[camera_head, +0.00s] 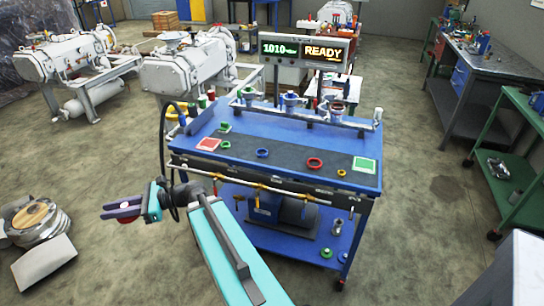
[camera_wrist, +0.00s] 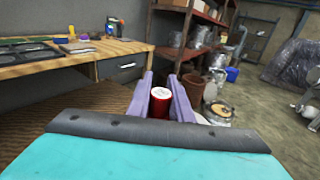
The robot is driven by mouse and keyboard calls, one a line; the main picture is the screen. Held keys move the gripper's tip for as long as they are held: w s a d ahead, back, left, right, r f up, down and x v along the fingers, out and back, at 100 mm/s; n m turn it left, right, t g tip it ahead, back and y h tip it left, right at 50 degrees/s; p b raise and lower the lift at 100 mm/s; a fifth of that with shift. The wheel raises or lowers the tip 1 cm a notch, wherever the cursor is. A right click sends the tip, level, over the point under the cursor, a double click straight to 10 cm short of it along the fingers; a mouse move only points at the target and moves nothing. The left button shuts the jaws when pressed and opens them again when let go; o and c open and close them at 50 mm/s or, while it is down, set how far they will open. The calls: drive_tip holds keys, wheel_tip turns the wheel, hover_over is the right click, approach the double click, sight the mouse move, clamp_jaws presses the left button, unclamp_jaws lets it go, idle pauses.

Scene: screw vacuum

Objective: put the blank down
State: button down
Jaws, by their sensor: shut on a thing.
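The blank (camera_wrist: 160,105) is a short red cylinder with a pale top. In the wrist view it sits between the two purple fingers of my gripper (camera_wrist: 162,98), which are shut on it. In the head view my gripper (camera_head: 122,209) is at the left, out over the floor and beyond the left front side of the blue workbench (camera_head: 200,152). Only a small part of the red blank shows there between the fingers. It is held in the air, away from the bench top.
A display reading READY (camera_head: 324,53) stands behind. A wooden workbench (camera_wrist: 85,62) and shelving (camera_wrist: 195,30) show in the wrist view.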

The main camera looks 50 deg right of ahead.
drive_tip(key=s+d+f+m+t+h+b, duration=0.1)
drive_tip(key=s+d+m+t+h+b, duration=0.15)
drive_tip(key=d, duration=0.95)
drive_tip(key=s+d+m+t+h+b, duration=0.1)
drive_tip(key=d+m+h, duration=0.25)
drive_tip(key=d, duration=0.75)
drive_tip(key=s+d+f+m+t+h+b, duration=0.15)
drive_tip(key=d+h, duration=0.25)
drive_tip(key=d, duration=0.8)
drive_tip(key=s+d+m+h+b, duration=0.1)
drive_tip(key=s+d+h, duration=0.3)
drive_tip(key=s+d, duration=0.4)
drive_tip(key=s+d+m+h+b, duration=0.2)
drive_tip(key=s+d+m+h, duration=0.2)
drive_tip(key=s+d, duration=0.5)
drive_tip(key=s+d+m+h+b, duration=0.2)
drive_tip(key=s+d+m+h, duration=0.1)
drive_tip(key=s+d, duration=0.6)
drive_tip(key=shift+s+d+g+h, duration=0.2)
drive_tip(key=shift+d+g+h, duration=0.15)
drive_tip(key=shift+d, duration=0.9)
drive_tip(key=shift+w, duration=0.1)
drive_tip(key=w+d, duration=0.1)
drive_tip(key=w, duration=0.4)
drive_tip(key=w+d+f+p, duration=0.1)
drive_tip(key=w, duration=0.4)
drive_tip(key=w+d, duration=0.1)
drive_tip(key=w, duration=0.4)
drive_tip(key=shift+w+d+f, duration=0.25)
drive_tip(key=shift+d, duration=0.15)
